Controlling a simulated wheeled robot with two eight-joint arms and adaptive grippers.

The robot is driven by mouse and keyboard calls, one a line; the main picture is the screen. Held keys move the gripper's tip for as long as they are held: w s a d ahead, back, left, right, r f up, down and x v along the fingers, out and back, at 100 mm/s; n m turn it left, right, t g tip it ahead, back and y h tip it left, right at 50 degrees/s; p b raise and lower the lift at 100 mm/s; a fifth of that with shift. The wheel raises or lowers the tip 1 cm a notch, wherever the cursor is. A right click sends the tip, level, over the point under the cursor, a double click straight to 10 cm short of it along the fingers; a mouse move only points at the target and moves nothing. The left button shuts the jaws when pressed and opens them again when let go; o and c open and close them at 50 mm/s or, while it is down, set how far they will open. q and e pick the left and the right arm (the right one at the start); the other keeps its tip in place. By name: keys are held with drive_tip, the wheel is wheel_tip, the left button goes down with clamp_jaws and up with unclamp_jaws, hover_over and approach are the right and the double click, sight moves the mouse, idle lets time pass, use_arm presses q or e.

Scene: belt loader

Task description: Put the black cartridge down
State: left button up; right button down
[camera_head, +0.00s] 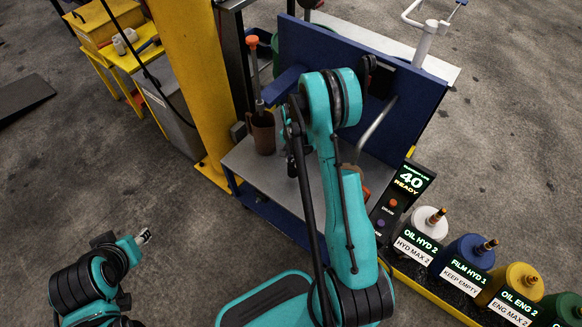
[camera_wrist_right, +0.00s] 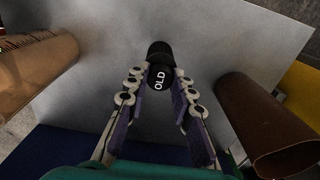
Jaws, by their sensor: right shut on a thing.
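The black cartridge (camera_wrist_right: 158,52), marked OLD, is between the fingertips of my right gripper (camera_wrist_right: 160,84) in the right wrist view. The gripper is shut on it. Behind it is the grey cart top (camera_wrist_right: 105,85); I cannot tell whether the cartridge touches it. In the head view my right gripper (camera_head: 292,166) is above the grey cart top (camera_head: 240,165), partly hidden by my arm, and the cartridge cannot be made out. The end of my left arm (camera_head: 143,236) is low at the left, away from the cart; its jaws are too small to read.
A brown cup (camera_head: 262,134) with an orange-topped tool stands on the cart; a brown cup (camera_wrist_right: 265,125) is right of my gripper in the wrist view, a tan cylinder (camera_wrist_right: 35,72) left. A blue panel (camera_head: 415,95) rises behind. Labelled containers (camera_head: 465,262) line the right.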

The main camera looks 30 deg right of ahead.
drive_tip(key=shift+w+a+f, duration=0.25)
drive_tip(key=shift+w+f, duration=0.15)
drive_tip(key=shift+w, duration=0.1)
wheel_tip(320, 180, down, 4)
drive_tip(key=shift+b, duration=1.15)
drive_tip(key=shift+r, duration=0.15)
drive_tip(key=c, duration=1.3)
unclamp_jaws()
